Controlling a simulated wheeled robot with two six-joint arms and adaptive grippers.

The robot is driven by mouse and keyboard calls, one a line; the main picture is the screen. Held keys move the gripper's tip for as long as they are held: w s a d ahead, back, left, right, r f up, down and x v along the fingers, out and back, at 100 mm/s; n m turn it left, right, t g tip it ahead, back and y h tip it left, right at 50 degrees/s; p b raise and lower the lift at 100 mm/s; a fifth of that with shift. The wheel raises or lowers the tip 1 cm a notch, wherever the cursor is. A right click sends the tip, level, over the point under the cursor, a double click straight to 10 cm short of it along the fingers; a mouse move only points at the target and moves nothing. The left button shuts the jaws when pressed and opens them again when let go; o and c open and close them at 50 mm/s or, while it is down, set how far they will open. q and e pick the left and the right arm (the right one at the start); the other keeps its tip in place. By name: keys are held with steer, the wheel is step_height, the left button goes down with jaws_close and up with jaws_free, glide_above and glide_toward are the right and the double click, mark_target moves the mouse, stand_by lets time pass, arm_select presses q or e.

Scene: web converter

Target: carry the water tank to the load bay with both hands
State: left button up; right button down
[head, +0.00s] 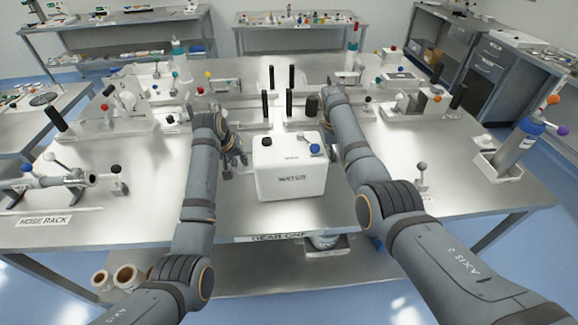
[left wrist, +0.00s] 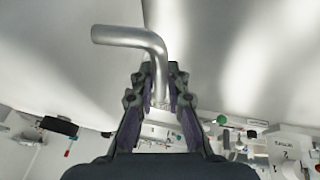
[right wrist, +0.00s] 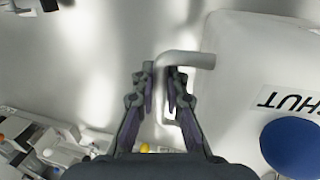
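The white water tank (head: 290,175), marked WATER, stands upright on the steel table between my arms, with a black cap and a blue cap (head: 314,148) on top. The right wrist view shows its white body (right wrist: 235,90) and a bent metal handle (right wrist: 188,59) at its side. My right gripper (right wrist: 162,72) is shut around this handle; my arm hides it in the head view. My left gripper (head: 236,153) is just left of the tank. In the left wrist view it (left wrist: 159,75) is shut around a bent metal handle (left wrist: 130,37). I cannot make out a load bay.
The steel table (head: 130,210) carries several fixtures, with black posts (head: 267,104) behind the tank. A hose rack (head: 45,182) lies at the left and a blue-and-grey cylinder (head: 520,145) stands at the right. Bare tabletop lies on both sides of the tank.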

arm_select(q)
jaws_close()
